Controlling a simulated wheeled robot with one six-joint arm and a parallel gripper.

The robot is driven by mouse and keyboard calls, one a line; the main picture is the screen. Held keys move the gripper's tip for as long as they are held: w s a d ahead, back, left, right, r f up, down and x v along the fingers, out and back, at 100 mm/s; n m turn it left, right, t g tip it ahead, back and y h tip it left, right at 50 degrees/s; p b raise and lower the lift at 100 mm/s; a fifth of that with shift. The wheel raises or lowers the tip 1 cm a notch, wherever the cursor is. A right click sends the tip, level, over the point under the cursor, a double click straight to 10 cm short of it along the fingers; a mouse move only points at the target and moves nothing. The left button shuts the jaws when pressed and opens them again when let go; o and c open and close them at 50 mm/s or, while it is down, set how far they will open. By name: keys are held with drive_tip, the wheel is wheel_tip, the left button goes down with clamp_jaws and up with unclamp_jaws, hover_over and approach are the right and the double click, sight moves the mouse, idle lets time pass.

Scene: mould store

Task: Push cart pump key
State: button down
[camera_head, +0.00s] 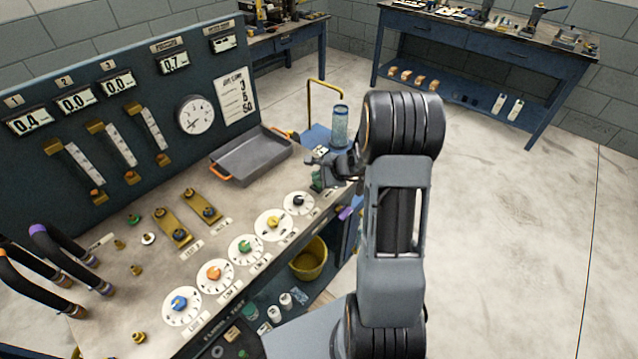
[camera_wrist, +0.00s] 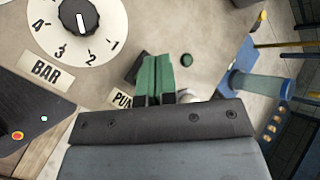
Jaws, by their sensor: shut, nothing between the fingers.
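My gripper (camera_head: 318,178) is over the far right end of the bench, beyond the black-knobbed dial. In the wrist view its two green fingertips (camera_wrist: 157,75) are together and empty. A label beginning "PU" (camera_wrist: 122,99) lies beside them, partly covered. A dark block (camera_wrist: 136,68) shows just left of the fingertips; I cannot tell whether they touch it. I cannot tell which of these is the pump key. The blue cart (camera_head: 316,133) with a yellow handle stands beyond the bench.
The BAR dial (camera_wrist: 77,25) lies left of the fingertips, also in the head view (camera_head: 298,202). A grey tray (camera_head: 250,155) sits behind my gripper's left. A clear blue cylinder (camera_head: 340,125) stands on the cart. A yellow bucket (camera_head: 309,260) is below the bench edge. Open floor lies right.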

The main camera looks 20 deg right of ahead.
sight(318, 184)
drive_tip(key=shift+r, duration=0.65)
drive_tip(key=shift+p, duration=0.3)
wheel_tip(318, 184, up, 6)
drive_tip(key=p, duration=0.4)
